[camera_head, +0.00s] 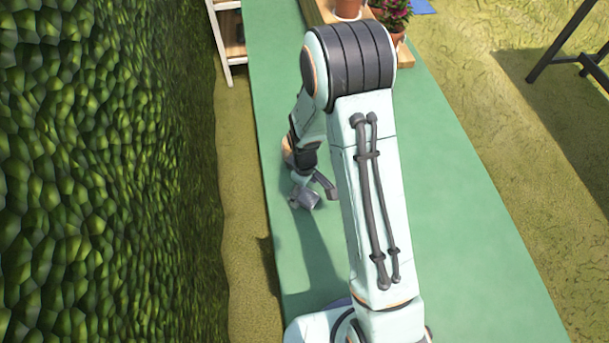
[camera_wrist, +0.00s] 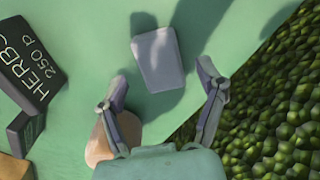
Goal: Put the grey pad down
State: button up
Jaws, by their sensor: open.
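The grey pad (camera_wrist: 158,58) is a small rounded block over the green table top, just beyond my fingertips in the wrist view. It also shows as a small grey shape (camera_head: 304,198) below my gripper in the head view. My gripper (camera_wrist: 162,82) is open, with its fingers spread wide and a finger to each side of the pad's near end. I see no finger touching the pad. A dark shadow lies close around the pad; I cannot tell for certain whether it lies flat on the table. In the head view my gripper (camera_head: 314,184) is partly hidden by my arm.
Flower pots (camera_head: 392,20) stand on a wooden stand (camera_head: 320,14) at the far end. A hedge (camera_head: 100,170) runs along the left. Much of the green table (camera_head: 470,250) is clear.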

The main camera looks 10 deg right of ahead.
aim_at(304, 194)
notch_tip(304, 194, up, 10)
jog(key=s+r+m, duration=0.4)
jog(key=s+r, duration=0.2)
jog(key=s, duration=0.4)
jog(key=s+d+r+m, duration=0.1)
jog(key=s+r+m, duration=0.2)
jog(key=s+r, duration=0.3)
jog(key=s, duration=0.4)
jog(key=shift+d+r+m+y, duration=0.2)
jog(key=shift+m+y, duration=0.2)
